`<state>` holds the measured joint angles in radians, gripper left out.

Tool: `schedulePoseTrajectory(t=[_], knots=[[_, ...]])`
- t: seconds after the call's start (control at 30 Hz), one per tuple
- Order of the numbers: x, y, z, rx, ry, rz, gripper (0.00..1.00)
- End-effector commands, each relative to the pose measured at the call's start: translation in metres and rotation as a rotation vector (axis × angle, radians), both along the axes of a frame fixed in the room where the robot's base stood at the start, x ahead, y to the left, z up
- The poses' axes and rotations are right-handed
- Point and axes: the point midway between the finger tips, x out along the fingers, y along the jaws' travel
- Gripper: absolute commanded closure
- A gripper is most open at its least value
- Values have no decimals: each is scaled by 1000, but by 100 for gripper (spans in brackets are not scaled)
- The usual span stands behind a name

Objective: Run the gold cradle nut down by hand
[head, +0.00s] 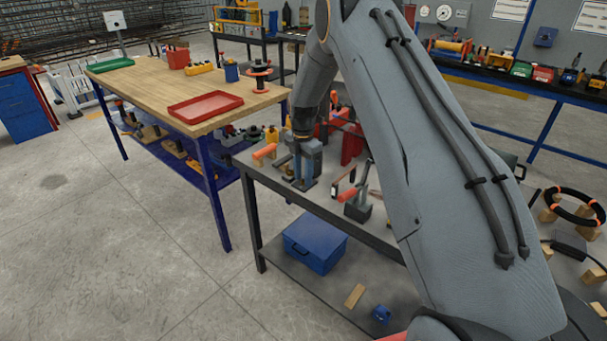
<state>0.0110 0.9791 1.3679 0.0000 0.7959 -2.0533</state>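My arm reaches down over the grey workbench (325,204) in the head view. My gripper (304,160) is at its end, low over the bench top, at a small grey-blue upright fixture (303,183). Gripper and fixture overlap and have similar colours, so I cannot tell where they meet or whether the fingers are open or shut. I cannot make out the gold cradle nut; it is too small or hidden behind the gripper.
An orange-topped piece (264,153) is left of the fixture. A dark grey vise-like tool (358,205) and a red-handled tool (343,184) are to the right. Red clamps stand behind. A wooden table (150,88) with a red tray (205,107) stands left. A blue box (314,243) sits below.

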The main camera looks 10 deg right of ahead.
Motion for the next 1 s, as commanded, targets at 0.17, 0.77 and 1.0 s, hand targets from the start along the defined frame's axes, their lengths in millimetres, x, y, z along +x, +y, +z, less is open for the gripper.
schedulePoseTrajectory(t=[0.17, 0.77, 1.0], knots=[[1, 0, -2, 0, -1, 0, 67], [0, 0, -2, 0, -1, -18, 100], [1, 0, -3, 0, -2, -119, 100]])
